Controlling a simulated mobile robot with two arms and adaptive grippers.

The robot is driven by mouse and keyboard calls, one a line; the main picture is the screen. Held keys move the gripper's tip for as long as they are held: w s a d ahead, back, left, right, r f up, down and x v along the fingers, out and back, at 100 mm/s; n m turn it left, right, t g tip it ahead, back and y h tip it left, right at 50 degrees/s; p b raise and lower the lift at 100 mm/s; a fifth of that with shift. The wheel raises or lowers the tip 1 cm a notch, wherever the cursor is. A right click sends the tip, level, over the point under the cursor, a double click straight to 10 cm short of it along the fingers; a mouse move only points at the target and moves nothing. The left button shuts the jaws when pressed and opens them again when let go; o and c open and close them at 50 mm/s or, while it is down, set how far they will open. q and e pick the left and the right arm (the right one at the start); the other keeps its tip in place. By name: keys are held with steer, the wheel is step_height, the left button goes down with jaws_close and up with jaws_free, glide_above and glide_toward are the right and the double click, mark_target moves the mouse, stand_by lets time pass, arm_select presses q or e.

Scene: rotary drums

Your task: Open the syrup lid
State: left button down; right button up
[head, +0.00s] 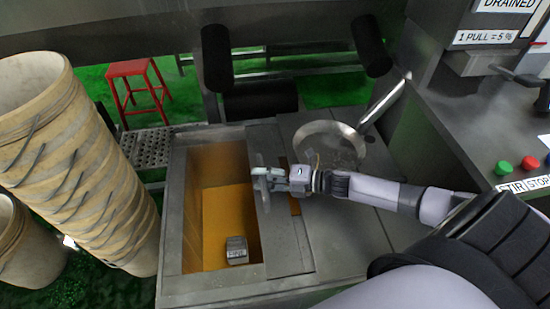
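The syrup tank (172,235) is a grey metal box with an open rectangular mouth showing amber inside. The syrup lid, a grey metal panel (288,256), lies along the right side of this opening and leaves the left part uncovered. A narrow amber gap shows at the lid's right edge, partly behind my gripper. My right gripper (262,179) is over the lid's left edge, its fingers pointing left. Its fingertips are small and overlap the lid, so I cannot tell whether they grip it. My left gripper is not in view.
A small grey labelled block (236,250) is inside the tank. A round metal pan (330,138) sits on the top behind my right arm. Stacked buckets (75,150) stand left, a red stool (138,85) behind. A control panel with green and red buttons (503,168) is right.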

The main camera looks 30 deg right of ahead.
steer(key=v, duration=1.1)
steer(key=shift+s+d+r, duration=0.15)
steer(key=shift+s+d, duration=0.05)
steer(key=shift+d, duration=0.1)
